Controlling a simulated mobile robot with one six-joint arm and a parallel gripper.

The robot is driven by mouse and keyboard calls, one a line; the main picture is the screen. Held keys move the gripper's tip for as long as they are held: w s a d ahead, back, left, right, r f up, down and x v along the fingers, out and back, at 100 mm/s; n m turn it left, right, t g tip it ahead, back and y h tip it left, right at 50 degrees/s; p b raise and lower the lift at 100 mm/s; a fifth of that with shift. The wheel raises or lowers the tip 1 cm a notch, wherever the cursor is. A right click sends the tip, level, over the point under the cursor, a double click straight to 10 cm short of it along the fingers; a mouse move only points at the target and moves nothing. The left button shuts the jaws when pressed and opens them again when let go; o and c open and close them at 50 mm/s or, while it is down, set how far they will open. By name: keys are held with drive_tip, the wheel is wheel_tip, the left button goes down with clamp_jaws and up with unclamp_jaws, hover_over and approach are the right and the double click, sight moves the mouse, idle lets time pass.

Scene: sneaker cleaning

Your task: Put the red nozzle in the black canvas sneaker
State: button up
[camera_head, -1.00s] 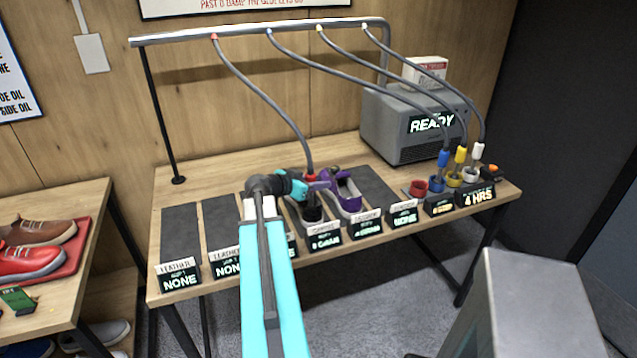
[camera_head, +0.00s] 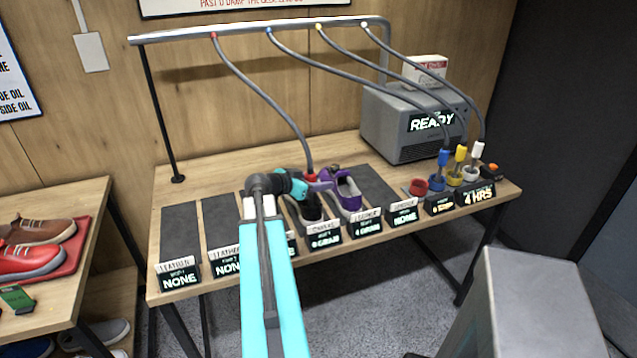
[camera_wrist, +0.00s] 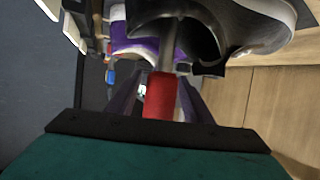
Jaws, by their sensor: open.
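The red nozzle (camera_head: 311,177) hangs at the end of a grey hose above the black canvas sneaker (camera_head: 309,209), which stands on a dark mat. I cannot tell how deep the nozzle's tip reaches into the sneaker. My gripper (camera_head: 318,184) is at the nozzle. In the wrist view the red nozzle (camera_wrist: 160,96) lies between my gripper's (camera_wrist: 158,100) two spread fingers, with a grey stem running on toward the dark sneaker opening. The black sneaker (camera_wrist: 262,22) with its pale sole fills the upper right there. My arm hides part of its mat.
A purple shoe (camera_head: 347,192) stands close on the right. Blue (camera_head: 443,158), yellow (camera_head: 461,154) and white (camera_head: 478,150) nozzles stand in holders by the grey dryer box (camera_head: 408,125). A red holder ring (camera_head: 418,187) is empty. Label displays line the table's front edge.

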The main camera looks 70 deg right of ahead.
drive_tip(key=shift+r, duration=0.15)
drive_tip(key=b+v, duration=0.3)
drive_tip(key=v, duration=0.9)
drive_tip(key=shift+w, duration=0.1)
idle(0.4)
